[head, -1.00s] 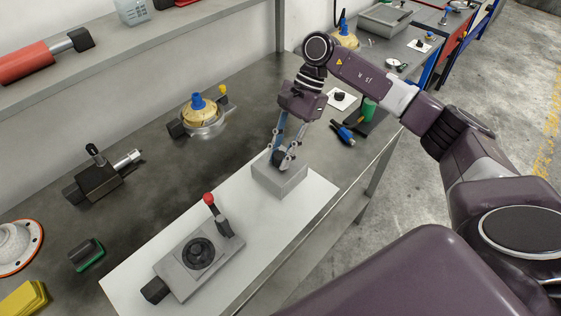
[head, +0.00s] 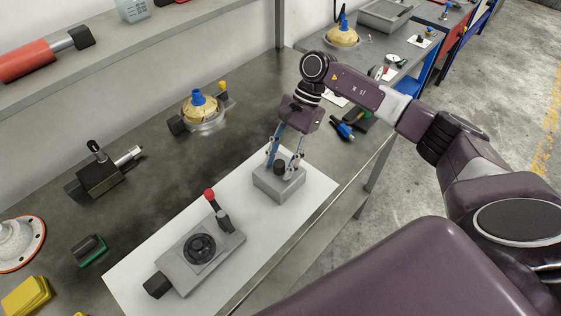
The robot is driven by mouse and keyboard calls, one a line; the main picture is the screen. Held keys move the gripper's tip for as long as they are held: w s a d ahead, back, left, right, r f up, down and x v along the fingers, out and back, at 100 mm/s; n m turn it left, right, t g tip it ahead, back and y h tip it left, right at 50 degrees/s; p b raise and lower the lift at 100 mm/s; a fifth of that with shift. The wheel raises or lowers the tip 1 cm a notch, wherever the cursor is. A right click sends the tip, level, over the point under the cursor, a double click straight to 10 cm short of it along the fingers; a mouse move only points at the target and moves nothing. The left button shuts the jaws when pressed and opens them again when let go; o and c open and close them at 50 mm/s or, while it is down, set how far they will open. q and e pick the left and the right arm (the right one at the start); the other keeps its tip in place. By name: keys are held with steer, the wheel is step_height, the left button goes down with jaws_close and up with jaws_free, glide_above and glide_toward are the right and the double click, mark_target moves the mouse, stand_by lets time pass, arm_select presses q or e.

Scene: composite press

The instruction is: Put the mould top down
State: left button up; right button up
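The mould top, a grey block (head: 275,189) with a dark round knob (head: 279,167), sits on the far part of the white sheet (head: 318,190) on the bench, and looks level. My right gripper (head: 281,172) is above it, pointing down, with its two fingers spread on either side of the knob. The fingers look apart from the knob, so it looks open. The grey press base (head: 210,265) with a black round centre and a red-tipped lever (head: 210,196) lies nearer on the same sheet. My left gripper is out of view.
Behind on the bench are a yellow-and-blue domed part (head: 202,108) and a black block with a metal rod (head: 101,178). Blue-handled tools (head: 342,130) lie beyond the mould top. The sheet between mould top and press base is clear.

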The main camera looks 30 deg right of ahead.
steer(key=shift+r, duration=0.1)
steer(key=shift+r, duration=0.15)
steer(key=b+v, duration=0.4)
steer(key=v, duration=0.7)
steer(key=shift+d+r, duration=0.25)
steer(key=shift+r, duration=0.05)
steer(key=shift+w+r, duration=0.1)
steer(key=shift+w, duration=0.05)
